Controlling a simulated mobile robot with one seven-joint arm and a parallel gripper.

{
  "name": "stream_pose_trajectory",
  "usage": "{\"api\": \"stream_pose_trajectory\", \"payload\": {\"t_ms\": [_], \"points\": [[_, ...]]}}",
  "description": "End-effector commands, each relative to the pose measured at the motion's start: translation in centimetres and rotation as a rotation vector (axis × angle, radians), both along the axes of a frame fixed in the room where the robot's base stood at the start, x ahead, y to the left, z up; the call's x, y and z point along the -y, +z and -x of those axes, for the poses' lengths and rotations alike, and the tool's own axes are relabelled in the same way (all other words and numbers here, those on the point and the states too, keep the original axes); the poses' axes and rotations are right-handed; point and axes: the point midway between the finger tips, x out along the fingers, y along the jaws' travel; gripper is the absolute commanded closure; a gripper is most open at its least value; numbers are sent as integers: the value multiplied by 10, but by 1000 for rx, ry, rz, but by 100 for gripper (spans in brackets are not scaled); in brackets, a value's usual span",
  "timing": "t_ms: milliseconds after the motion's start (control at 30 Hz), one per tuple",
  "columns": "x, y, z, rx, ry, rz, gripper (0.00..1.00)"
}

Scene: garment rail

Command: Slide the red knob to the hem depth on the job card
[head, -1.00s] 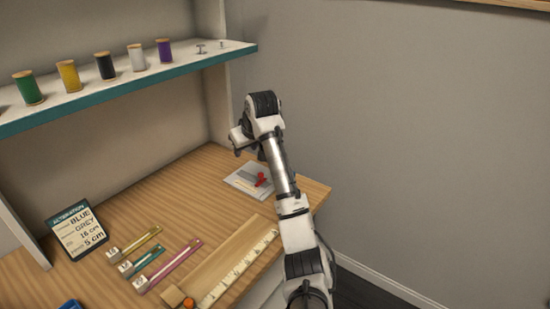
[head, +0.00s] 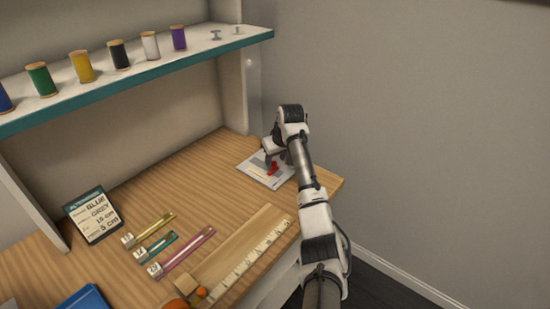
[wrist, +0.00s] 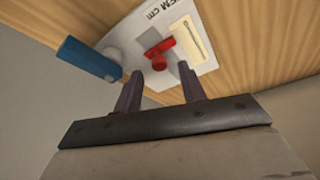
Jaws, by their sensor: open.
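The red knob (head: 272,169) sits on a pale hem gauge plate (head: 250,170) at the back right of the bench. The scale by the knob is too small to read. The dark job card (head: 92,215) leans at the left; its last line reads 5 cm.
A blue-handled item (wrist: 88,58) lies close left of my fingers. The shelf (head: 160,80) with thread spools overhangs the back left.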

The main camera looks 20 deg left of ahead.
Motion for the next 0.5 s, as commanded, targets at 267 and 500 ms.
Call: {"api": "stream_pose_trajectory", "payload": {"t_ms": [267,500], "points": [[-6,-20,-6,2,1,0,59],[-6,-21,-6,2,1,0,59]]}}
